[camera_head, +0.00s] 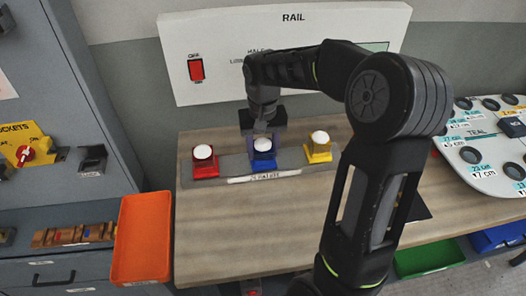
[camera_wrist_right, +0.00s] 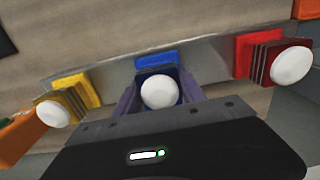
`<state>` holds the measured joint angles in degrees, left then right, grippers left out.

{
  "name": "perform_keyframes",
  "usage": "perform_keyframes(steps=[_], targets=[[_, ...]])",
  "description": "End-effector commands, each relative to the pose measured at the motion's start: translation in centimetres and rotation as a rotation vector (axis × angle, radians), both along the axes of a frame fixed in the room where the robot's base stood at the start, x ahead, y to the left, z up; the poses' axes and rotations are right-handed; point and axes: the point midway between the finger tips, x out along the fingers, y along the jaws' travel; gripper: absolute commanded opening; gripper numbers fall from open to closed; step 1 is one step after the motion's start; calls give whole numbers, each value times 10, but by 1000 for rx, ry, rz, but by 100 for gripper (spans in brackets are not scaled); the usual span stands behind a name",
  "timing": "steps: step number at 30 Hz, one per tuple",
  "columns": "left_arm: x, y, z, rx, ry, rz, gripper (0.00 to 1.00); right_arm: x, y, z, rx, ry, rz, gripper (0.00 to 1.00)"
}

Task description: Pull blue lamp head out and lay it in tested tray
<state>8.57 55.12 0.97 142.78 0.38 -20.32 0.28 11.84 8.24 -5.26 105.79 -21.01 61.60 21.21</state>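The blue lamp head (camera_head: 263,154) has a white dome and sits in the middle of a grey strip on the wooden bench, between a red and a yellow one. My right gripper (camera_head: 263,150) reaches down over it from above. In the wrist view its purple fingers stand on both sides of the blue lamp head (camera_wrist_right: 160,92), close against its sides; I cannot tell whether they touch it. The blue head is upright in its place on the strip. No tray shows a readable "tested" label; an orange tray (camera_head: 142,238) stands at the left. My left gripper is not in view.
The red lamp head (camera_head: 204,163) and yellow lamp head (camera_head: 319,148) stand close on either side. A white RAIL panel (camera_head: 225,30) is behind. Green (camera_head: 430,258) and blue (camera_head: 498,237) bins stand at the lower right. The bench front is clear.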

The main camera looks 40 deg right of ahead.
Motion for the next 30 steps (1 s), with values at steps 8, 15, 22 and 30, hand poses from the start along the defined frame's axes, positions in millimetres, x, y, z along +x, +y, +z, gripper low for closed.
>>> perform_keyframes(steps=[8, 15, 22, 30], targets=[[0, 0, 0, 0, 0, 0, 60, 0, 0, 0, 0, 0, 0, 23], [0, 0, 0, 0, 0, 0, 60, 0, 0, 0, 0, 0, 0, 4], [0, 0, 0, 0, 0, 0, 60, 0, 0, 0, 0, 0, 0, 0], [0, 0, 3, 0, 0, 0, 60, 0, 0, 4, 0, -1, 0, 0]])
